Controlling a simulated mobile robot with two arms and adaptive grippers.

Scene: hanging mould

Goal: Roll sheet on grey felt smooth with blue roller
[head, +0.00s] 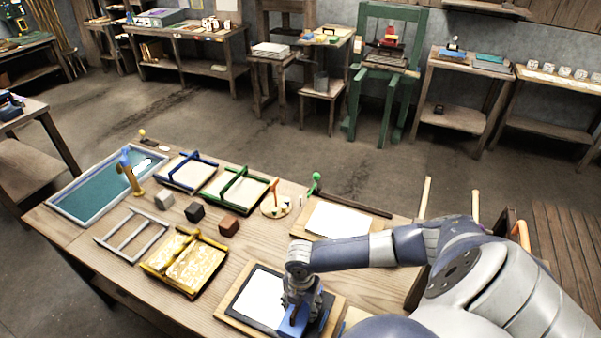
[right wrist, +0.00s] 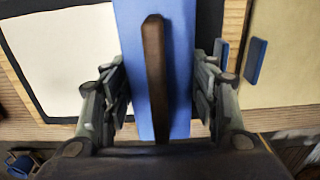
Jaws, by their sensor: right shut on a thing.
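My right gripper (head: 302,298) is shut on the blue roller (head: 292,321), low over the right part of the felt. In the right wrist view the roller (right wrist: 181,60) shows as a long blue body with a brown handle bar between the fingers (right wrist: 160,90). A white sheet (head: 258,298) lies on the dark grey felt (head: 271,268), on a wooden board. In the right wrist view the sheet (right wrist: 62,60) is left of the roller, with a dark felt strip (right wrist: 208,28) to the right. The roller hides part of both; I cannot tell whether it touches the sheet. My left gripper is out of view.
A yellow mould frame (head: 187,262), a grey ladder-like frame (head: 133,235) and small blocks (head: 228,226) stand left of the board. A second white sheet (head: 338,221) lies behind my right arm. A blue-green tray (head: 108,188) fills the far left. Bare tabletop (head: 255,245) shows behind the board.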

